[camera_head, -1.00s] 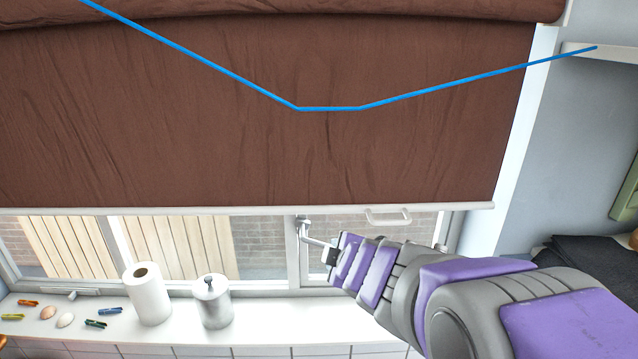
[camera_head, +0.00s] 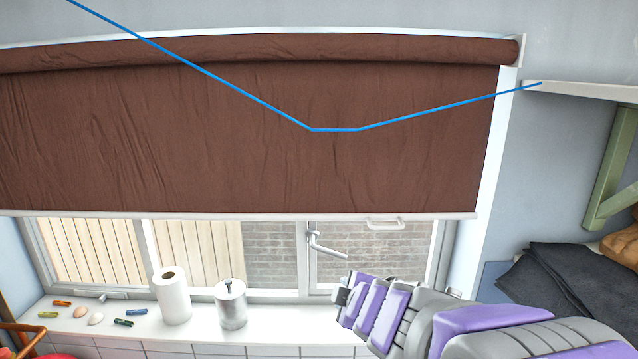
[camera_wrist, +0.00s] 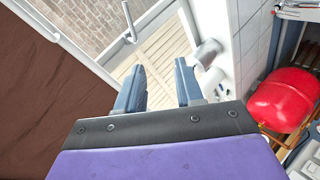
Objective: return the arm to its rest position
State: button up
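My arm, purple and grey, reaches in from the lower right of the head view. My gripper (camera_head: 342,295) is at its end, in front of the window (camera_head: 375,255) and above the sill. In the wrist view my gripper (camera_wrist: 158,85) shows two blue-grey fingers spread apart, with nothing between them. The window handle (camera_head: 325,247) is above the gripper in the head view, apart from it. It also shows beyond the fingers in the wrist view (camera_wrist: 129,25).
A brown roller blind (camera_head: 250,140) covers the upper window. A paper roll (camera_head: 172,297) and a metal canister (camera_head: 230,304) stand on the white sill (camera_head: 270,322). A shelf (camera_head: 585,91) and dark cloth (camera_head: 555,285) are at right. A red rounded object (camera_wrist: 284,98) shows in the wrist view.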

jog(key=s+d+f+m+g+h+b, duration=0.25)
jog(key=s+d+f+m+b, duration=0.35)
jog(key=f, duration=0.3)
jog(key=s+d+f+m+g+h+b, duration=0.2)
jog(key=s+d+f+m+h+b, duration=0.1)
jog(key=s+d+f+b, duration=0.5)
jog(key=s+a+f+m+g+y+b, duration=0.1)
jog(key=s+f+m+g+b, duration=0.1)
jog(key=s+f, duration=0.4)
jog(key=s+a+f+m+g+y+b, duration=0.1)
jog(key=s+f+b, duration=0.4)
jog(key=s, duration=0.5)
jog(key=s+a+f+m+g+y+b, duration=0.1)
jog(key=s+a+f+m+g+b, duration=0.2)
jog(key=s+f, duration=0.4)
jog(key=s+g+b, duration=0.1)
jog(key=g, duration=0.1)
jog(key=shift+s+a+f+m+g, duration=0.25)
jog(key=shift+f+m+g, duration=0.05)
jog(key=shift+m+g, duration=0.1)
jog(key=shift+w, duration=0.1)
